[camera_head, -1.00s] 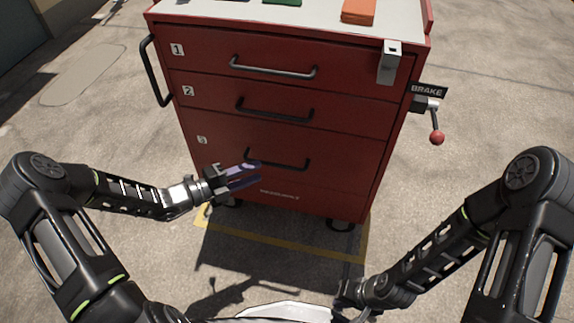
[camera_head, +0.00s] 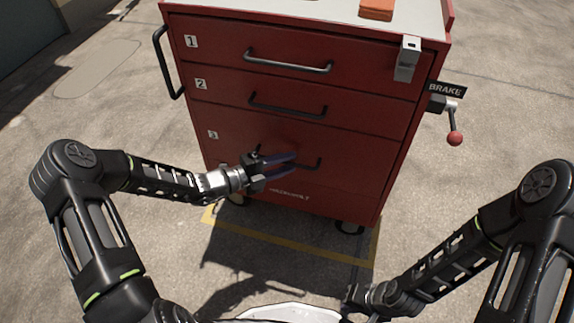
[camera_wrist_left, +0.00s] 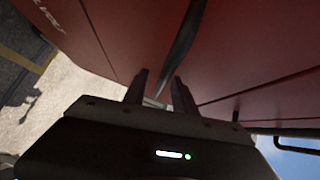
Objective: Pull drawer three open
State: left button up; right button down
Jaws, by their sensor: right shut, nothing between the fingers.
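The red cabinet has drawer three (camera_head: 362,168) at the bottom, marked with a small 3 label and flush with the cabinet front. Its dark bar handle (camera_head: 317,164) is partly hidden by my left gripper (camera_head: 293,164). That gripper is in front of the handle's left and middle part. In the left wrist view its two fingers (camera_wrist_left: 160,91) stand apart, and the dark handle bar (camera_wrist_left: 183,42) lies just beyond the gap. I cannot tell whether they touch. My right gripper (camera_head: 354,297) is shut and empty, low near the bottom of the head view, away from the cabinet.
Drawers one (camera_head: 228,49) and two (camera_head: 225,92) are shut above. A metal latch (camera_head: 407,60) hangs at the top right. A brake lever with a red ball (camera_head: 455,138) sticks out on the right side. An orange block (camera_head: 377,8) lies on top.

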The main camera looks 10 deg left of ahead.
pick_arm(q)
jog(key=shift+w+d, duration=0.15)
jog(key=shift+d, duration=0.05)
grip_shut()
dwell(1.4)
